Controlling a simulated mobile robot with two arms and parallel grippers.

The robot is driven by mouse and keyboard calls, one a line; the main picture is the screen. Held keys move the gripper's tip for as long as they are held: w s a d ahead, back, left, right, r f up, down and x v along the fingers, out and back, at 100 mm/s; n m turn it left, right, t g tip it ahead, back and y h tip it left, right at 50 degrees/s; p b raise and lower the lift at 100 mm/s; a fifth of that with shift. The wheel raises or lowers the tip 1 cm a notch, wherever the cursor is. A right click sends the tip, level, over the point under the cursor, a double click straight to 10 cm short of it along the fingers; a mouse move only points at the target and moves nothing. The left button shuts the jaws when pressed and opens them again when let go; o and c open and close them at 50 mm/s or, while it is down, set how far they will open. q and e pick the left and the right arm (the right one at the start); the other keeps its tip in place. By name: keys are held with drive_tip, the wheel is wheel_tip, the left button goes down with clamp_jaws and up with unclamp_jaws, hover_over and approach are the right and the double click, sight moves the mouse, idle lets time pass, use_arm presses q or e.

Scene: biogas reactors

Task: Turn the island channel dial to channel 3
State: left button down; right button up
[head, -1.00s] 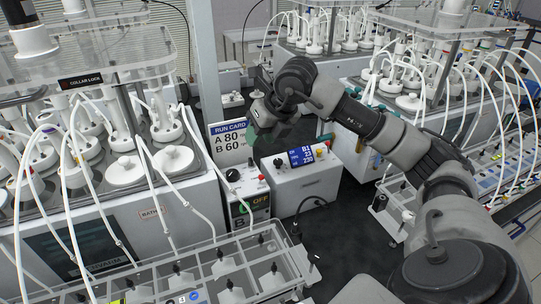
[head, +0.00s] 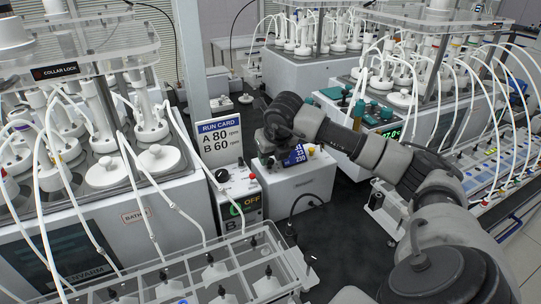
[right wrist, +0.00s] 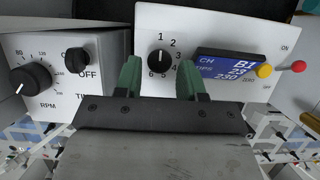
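The island box (head: 300,185) is white and stands on the dark bench, with a blue display (head: 298,154). In the right wrist view the black channel dial (right wrist: 159,62) sits on its face, ringed by numbers 1 to 6. Its pointer mark looks roughly upright, between 1 and 2 or near them; I cannot tell exactly. My left gripper is out of view.
A yellow knob (right wrist: 264,71) and a red knob (right wrist: 299,67) are on the right of the box. A control box with RPM dial (right wrist: 30,79) and OFF switch stands left. A run card (head: 221,136) stands behind. Reactor baths and tubing crowd both sides.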

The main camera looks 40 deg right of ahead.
drive_tip(key=shift+w+d+f, duration=0.1)
drive_tip(key=shift+w+f, duration=0.15)
drive_tip(key=shift+f, duration=0.45)
drive_tip(key=c, duration=0.6)
drive_tip(key=shift+c, duration=0.2)
